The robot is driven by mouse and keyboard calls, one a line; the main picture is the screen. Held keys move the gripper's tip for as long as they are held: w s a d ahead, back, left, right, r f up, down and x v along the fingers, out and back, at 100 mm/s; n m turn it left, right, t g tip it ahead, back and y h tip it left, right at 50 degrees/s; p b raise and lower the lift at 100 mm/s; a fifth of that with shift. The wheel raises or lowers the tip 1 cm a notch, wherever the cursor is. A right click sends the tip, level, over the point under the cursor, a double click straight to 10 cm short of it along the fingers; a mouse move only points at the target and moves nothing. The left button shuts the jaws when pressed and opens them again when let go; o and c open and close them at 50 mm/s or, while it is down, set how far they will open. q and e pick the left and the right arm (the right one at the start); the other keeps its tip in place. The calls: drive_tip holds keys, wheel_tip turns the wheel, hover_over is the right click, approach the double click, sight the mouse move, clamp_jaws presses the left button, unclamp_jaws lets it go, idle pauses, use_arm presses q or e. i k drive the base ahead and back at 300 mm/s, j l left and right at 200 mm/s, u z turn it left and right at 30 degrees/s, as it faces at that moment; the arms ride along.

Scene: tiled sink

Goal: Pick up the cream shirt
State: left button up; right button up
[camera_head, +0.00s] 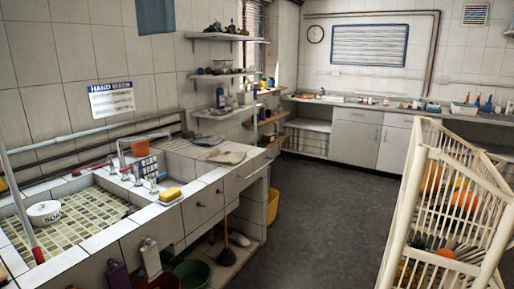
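A small flat cream cloth (227,157), which looks like the cream shirt, lies on the tiled counter (186,153) to the right of the sink, close to the counter's far end. It is small in view, so its folds and sleeves cannot be made out. A darker greyish flat item (208,141) lies just behind it, near the wall. Neither of my grippers is in view, so nothing is seen touching the cloth.
The tiled sink (62,222) holds a white bowl (44,212). A yellow sponge (170,194) lies on its right edge. A large cream slatted crib-like frame (440,190) stands at the right. Dark floor (318,215) between counter and frame is clear. Buckets stand under the counter.

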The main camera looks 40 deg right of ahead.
sight(226, 157)
drive_tip(key=z, duration=1.1)
